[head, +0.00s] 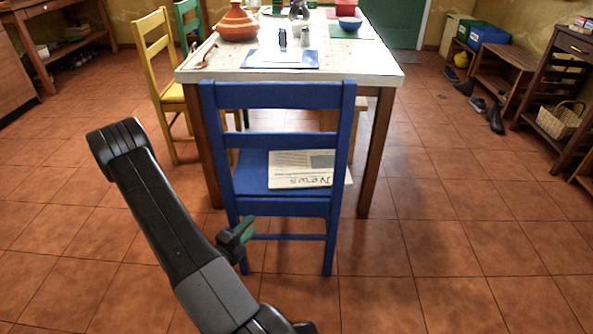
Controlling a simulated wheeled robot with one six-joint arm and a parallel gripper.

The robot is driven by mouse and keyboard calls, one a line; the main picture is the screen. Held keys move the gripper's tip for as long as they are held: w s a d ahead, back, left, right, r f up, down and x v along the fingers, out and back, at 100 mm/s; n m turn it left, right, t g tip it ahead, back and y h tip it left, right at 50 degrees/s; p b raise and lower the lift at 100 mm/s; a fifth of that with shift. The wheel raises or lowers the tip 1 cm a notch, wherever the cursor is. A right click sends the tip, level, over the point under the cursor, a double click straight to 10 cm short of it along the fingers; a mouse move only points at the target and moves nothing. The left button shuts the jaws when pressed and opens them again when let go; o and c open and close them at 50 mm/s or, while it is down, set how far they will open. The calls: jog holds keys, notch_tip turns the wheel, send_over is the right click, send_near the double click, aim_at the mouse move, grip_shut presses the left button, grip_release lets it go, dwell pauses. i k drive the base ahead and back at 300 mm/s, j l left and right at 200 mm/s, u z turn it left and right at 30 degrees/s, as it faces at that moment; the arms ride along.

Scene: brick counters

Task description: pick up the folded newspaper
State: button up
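The folded newspaper (305,166) lies flat on the seat of the blue chair (252,180). It is pale with grey print, and "News" shows in large dark letters near its front edge. I see it through the gap under the chair's upper back slats. My gripper (246,232), dark with greenish fingers, shows beside my arm at the lower middle. In the picture it is left of and below the newspaper, near the chair's left leg, and apart from the newspaper. Whether its fingers are open or shut is too small to tell.
The chair's back faces me, with the white-topped table (384,68) behind it. A yellow chair (155,50) stands to the left. Dark shoes (496,118) and a wicker basket (559,121) are at the right. The tiled floor (450,240) is clear right of the chair.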

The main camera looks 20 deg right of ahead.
aim_at(291, 169)
jog(key=l+u, duration=1.15)
jog(key=k+l+u, duration=0.2)
jog(key=u, duration=0.2)
jog(key=k+l, duration=0.2)
jog(key=l, duration=0.2)
jog(key=k+l+u, duration=0.1)
jog(key=l, duration=0.3)
jog(key=k+l, duration=0.25)
jog(key=l, duration=0.15)
jog(key=k+l, duration=0.2)
jog(key=l, duration=0.2)
jog(key=k+l+u, duration=0.1)
jog(key=l, duration=0.3)
jog(key=k, duration=0.1)
